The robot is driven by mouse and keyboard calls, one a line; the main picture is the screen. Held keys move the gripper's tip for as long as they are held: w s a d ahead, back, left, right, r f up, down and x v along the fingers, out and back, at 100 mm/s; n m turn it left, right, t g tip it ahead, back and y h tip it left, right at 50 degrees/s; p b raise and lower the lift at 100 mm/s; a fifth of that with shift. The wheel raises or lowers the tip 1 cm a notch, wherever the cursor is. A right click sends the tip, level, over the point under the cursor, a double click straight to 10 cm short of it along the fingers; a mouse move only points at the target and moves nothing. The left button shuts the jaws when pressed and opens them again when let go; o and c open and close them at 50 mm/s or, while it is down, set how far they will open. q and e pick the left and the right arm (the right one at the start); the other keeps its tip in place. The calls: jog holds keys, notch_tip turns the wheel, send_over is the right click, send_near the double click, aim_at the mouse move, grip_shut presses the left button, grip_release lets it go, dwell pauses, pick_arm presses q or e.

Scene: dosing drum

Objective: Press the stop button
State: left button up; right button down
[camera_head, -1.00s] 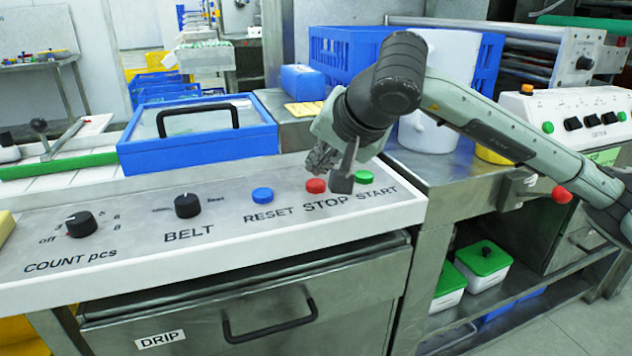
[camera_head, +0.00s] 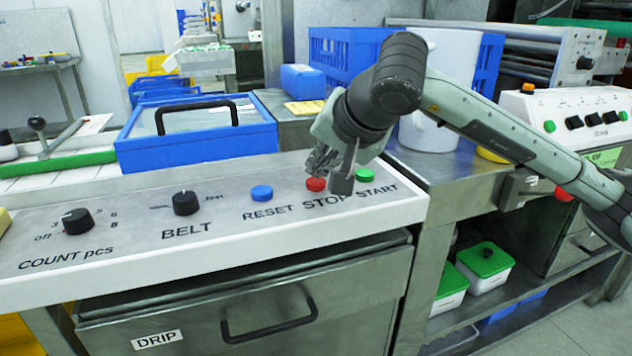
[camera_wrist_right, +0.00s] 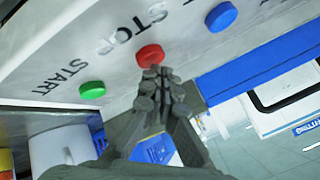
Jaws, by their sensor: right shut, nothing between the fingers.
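The red stop button (camera_head: 316,184) is on the sloped panel above the word STOP, between the blue reset button (camera_head: 262,193) and the green start button (camera_head: 365,174). My right gripper (camera_head: 333,170) is shut and empty, right over the stop button and partly covering it in the head view. In the right wrist view the closed fingertips (camera_wrist_right: 155,78) are just below the red button (camera_wrist_right: 150,55) in the picture; whether they touch it I cannot tell. My left gripper is not in view.
The panel (camera_head: 120,278) also carries a BELT knob (camera_head: 186,202) and a COUNT knob (camera_head: 77,221). A blue-framed lid with a black handle (camera_head: 197,135) stands behind it. A white drum (camera_head: 427,130) and a blue crate (camera_head: 340,50) are behind my right arm.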

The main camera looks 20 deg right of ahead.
aim_at(319, 183)
jog(key=shift+f+b, duration=0.55)
jog(key=shift+b, duration=0.1)
dwell(0.6)
jog(key=shift+r, duration=0.1)
jog(key=shift+r+p, duration=0.4)
jog(key=shift+r, duration=0.4)
jog(key=shift+r+p, duration=1.4)
jog(key=shift+r, duration=1.2)
jog(key=shift+f, duration=0.1)
